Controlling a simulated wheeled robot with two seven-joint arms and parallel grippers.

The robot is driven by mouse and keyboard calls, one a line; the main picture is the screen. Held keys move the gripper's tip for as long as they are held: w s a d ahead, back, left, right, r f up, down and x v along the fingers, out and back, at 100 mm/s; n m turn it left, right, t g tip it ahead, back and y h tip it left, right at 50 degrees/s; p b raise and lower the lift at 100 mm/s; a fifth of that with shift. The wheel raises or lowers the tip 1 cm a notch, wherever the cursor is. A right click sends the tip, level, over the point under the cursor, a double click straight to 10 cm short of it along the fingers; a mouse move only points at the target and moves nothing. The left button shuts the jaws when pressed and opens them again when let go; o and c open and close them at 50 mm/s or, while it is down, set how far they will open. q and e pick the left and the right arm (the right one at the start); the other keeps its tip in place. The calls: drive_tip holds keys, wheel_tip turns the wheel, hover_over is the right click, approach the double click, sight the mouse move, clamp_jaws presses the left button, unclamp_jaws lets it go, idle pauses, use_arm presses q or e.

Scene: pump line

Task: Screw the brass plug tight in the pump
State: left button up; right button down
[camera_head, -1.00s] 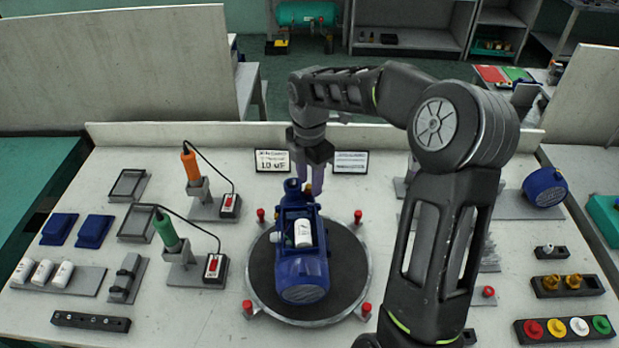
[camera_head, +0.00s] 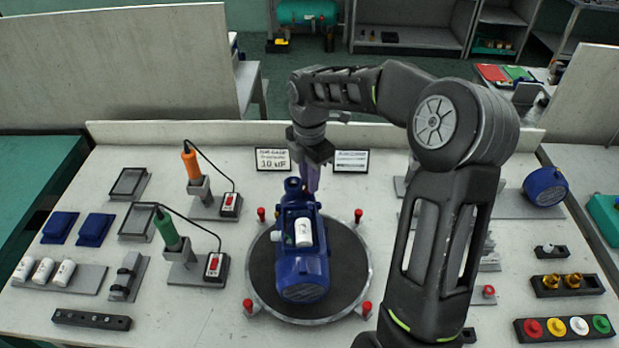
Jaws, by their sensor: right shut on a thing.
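The blue pump (camera_head: 302,262) lies on the round dark turntable (camera_head: 345,270) with a white cylinder (camera_head: 303,232) on its top. Its narrow end with a blue round port (camera_head: 293,188) points to the back. My right gripper (camera_head: 312,186) points down at the pump's back right side, just right of that port, its purple-grey fingers seen edge-on. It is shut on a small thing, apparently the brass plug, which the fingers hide. I cannot see how the plug sits in the pump. My left gripper is out of view.
Two more brass plugs (camera_head: 573,281) stand in a dark holder at the right. Red-topped posts (camera_head: 358,215) ring the turntable. Orange (camera_head: 191,163) and green (camera_head: 166,230) tools stand at the left. Two small signs (camera_head: 351,161) stand behind the gripper.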

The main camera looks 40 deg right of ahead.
drive_tip(key=shift+a, duration=0.1)
idle(0.6)
drive_tip(key=m, duration=0.3)
drive_tip(key=shift+s+f+m, duration=0.1)
drive_tip(key=shift+m, duration=0.2)
drive_tip(key=m, duration=0.3)
drive_tip(key=shift+b, duration=0.3)
drive_tip(key=shift+m, duration=0.3)
drive_tip(key=m, duration=0.2)
drive_tip(key=shift+m, duration=0.4)
